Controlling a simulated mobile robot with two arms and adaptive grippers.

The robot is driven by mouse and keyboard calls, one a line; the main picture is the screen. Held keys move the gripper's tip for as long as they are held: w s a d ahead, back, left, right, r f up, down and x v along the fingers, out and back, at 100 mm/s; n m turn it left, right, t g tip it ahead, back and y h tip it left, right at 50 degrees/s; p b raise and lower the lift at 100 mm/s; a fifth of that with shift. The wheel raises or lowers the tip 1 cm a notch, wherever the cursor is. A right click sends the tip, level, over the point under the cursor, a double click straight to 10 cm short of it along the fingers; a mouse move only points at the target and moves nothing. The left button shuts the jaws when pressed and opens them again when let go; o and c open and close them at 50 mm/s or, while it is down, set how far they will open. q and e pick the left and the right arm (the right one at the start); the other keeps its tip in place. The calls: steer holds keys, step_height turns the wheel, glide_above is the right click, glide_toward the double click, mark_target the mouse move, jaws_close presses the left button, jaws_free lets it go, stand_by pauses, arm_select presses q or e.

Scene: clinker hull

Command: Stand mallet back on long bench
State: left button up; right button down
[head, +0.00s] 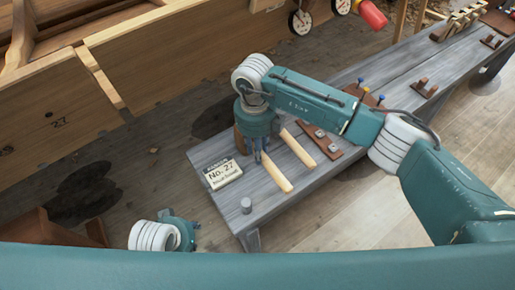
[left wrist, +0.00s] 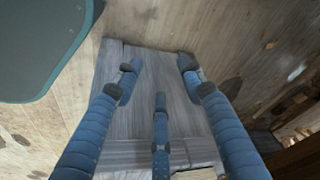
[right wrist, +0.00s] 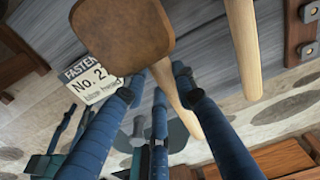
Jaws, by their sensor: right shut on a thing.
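The mallet has a brown wooden head (right wrist: 122,35) and a pale handle (head: 276,174). In the right wrist view its head looms close to the camera, and its handle runs down between the fingers. My right gripper (head: 262,156) is shut on the mallet over the near end of the long grey bench (head: 335,107). I cannot tell whether the mallet touches the bench. My left gripper (left wrist: 158,85) is open and empty, its fingers spread with the bench end beneath them. In the head view only part of it shows, low on the left.
A second pale handle (head: 299,149) lies beside the mallet. A "No. 27" card (head: 222,174) and a small grey cylinder (head: 246,205) are at the bench's near end. The planked hull (head: 190,60) borders the left.

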arm_select(q)
steer(key=shift+r, duration=0.25)
arm_select(e)
steer(key=shift+f, duration=0.1)
arm_select(q)
steer(key=shift+r, duration=0.35)
arm_select(e)
steer(key=shift+f, duration=0.1)
arm_select(q)
steer(key=shift+s+r, duration=0.25)
steer(key=shift+s, duration=0.05)
arm_select(e)
steer(key=shift+f, duration=0.1)
arm_select(q)
steer(key=shift+r+b, duration=0.1)
steer(key=shift+b, duration=0.2)
arm_select(e)
steer(key=c, duration=1.3)
jaws_free()
arm_select(q)
steer(key=shift+w+r, duration=0.15)
steer(key=shift+r, duration=0.1)
